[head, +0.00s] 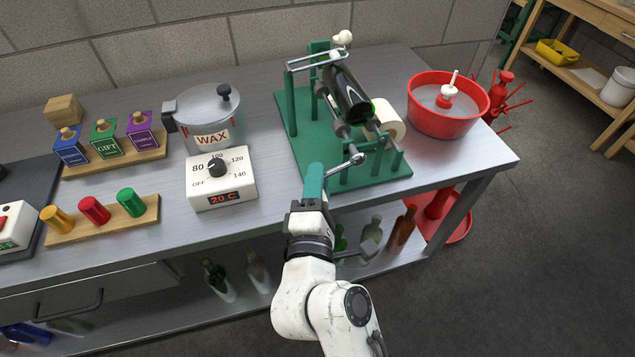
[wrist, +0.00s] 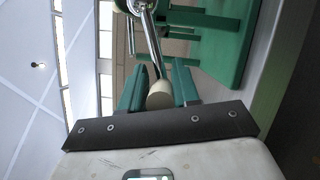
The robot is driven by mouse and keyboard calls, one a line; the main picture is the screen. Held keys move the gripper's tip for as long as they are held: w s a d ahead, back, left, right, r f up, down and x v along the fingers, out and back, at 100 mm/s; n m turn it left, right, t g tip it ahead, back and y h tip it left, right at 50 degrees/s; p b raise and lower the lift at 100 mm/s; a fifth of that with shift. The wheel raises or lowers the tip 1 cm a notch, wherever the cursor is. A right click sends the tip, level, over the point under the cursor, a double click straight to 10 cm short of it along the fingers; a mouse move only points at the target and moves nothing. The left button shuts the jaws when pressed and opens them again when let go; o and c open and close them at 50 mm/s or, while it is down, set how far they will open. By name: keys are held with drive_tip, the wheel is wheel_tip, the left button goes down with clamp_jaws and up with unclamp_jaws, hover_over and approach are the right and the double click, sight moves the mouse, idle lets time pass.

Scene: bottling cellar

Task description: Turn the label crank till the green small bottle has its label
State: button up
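The green bottle (head: 347,93) lies on its side on the rollers of the green labelling stand (head: 302,132). It looks dark and glossy, and I see no label on its visible side. The cream label roll (head: 389,118) is to its right. The metal crank (head: 345,165) is at the stand's front; it also shows in the wrist view (wrist: 153,42), ending in a cream handle (wrist: 160,95). My gripper (head: 314,182) has green fingers. In the wrist view they (wrist: 159,88) sit on both sides of the handle and appear to touch it. In the head view the fingers hide the handle.
A red basin (head: 412,103) stands right of the stand. A temperature box (head: 222,180) and a wax pot (head: 208,118) stand to the left. Further left are label blocks (head: 103,139) and coloured cylinders (head: 95,210) on wooden racks. Bottles stand on the shelf below.

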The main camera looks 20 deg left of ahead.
drive_tip(key=shift+o, duration=1.2)
drive_tip(key=shift+f, duration=0.1)
drive_tip(key=shift+s, duration=0.1)
drive_tip(key=shift+s+d+f, duration=0.1)
drive_tip(key=shift+s+f, duration=0.05)
drive_tip(key=shift+s, duration=0.15)
drive_tip(key=r+b+v, duration=0.1)
drive_tip(key=b+v, duration=0.1)
drive_tip(key=v, duration=0.8)
drive_tip(key=shift+f, duration=0.35)
